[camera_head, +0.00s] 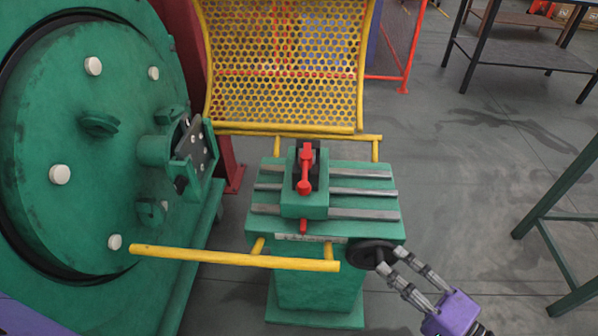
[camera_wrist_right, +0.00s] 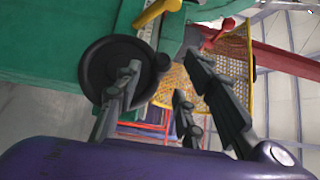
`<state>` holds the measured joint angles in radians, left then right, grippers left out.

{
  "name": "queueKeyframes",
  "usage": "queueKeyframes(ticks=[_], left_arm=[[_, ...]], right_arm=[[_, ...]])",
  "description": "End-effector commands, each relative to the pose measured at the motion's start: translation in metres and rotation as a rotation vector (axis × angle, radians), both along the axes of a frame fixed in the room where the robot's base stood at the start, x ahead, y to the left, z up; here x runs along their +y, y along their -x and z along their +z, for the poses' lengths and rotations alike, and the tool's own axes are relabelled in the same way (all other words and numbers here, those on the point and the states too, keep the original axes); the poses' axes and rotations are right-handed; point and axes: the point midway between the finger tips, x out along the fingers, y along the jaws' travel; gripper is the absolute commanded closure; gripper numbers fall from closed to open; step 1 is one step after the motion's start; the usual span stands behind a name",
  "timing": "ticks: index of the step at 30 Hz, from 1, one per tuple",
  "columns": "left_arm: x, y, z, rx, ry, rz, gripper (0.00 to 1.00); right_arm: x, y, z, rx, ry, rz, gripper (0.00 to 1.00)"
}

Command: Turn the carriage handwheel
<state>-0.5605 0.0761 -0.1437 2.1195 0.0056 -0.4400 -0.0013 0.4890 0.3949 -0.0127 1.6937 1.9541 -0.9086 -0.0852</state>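The carriage handwheel (camera_head: 368,253) is a black disc on the front right of the green carriage (camera_head: 290,285), below its slotted top. In the right wrist view the wheel (camera_wrist_right: 92,68) shows large at left, with a small dark knob near its right side. My right gripper (camera_head: 390,260) has its fingers apart at the wheel's right edge. In the wrist view the gripper (camera_wrist_right: 165,68) has one finger overlapping the wheel and the others to its right. I cannot tell whether a finger touches the wheel or knob. My left gripper is not in view.
A yellow rail (camera_head: 225,257) runs along the carriage's front. A red-handled clamp (camera_head: 305,170) sits on top. A yellow mesh guard (camera_head: 280,70) stands behind, and a large green round machine (camera_head: 85,190) fills the left. The floor (camera_head: 455,190) at right is open before a green table frame (camera_head: 560,195).

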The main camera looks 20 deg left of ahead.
Motion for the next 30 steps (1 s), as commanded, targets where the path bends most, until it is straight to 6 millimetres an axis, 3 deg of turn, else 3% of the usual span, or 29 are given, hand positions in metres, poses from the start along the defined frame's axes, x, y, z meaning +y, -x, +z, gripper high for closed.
queueKeyframes(ticks=[7,18,26,30], left_arm=[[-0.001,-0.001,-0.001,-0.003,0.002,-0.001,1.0],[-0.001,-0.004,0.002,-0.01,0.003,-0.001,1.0],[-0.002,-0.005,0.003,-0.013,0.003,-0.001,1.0],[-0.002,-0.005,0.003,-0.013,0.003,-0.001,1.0]], right_arm=[[0.029,-0.015,0.0,0.0,0.001,-0.001,0.63],[0.035,-0.018,-0.001,0.0,0.003,-0.002,0.63],[0.035,-0.018,-0.001,0.0,0.003,-0.002,0.98],[0.035,-0.018,-0.001,0.001,0.002,-0.002,1.0]])
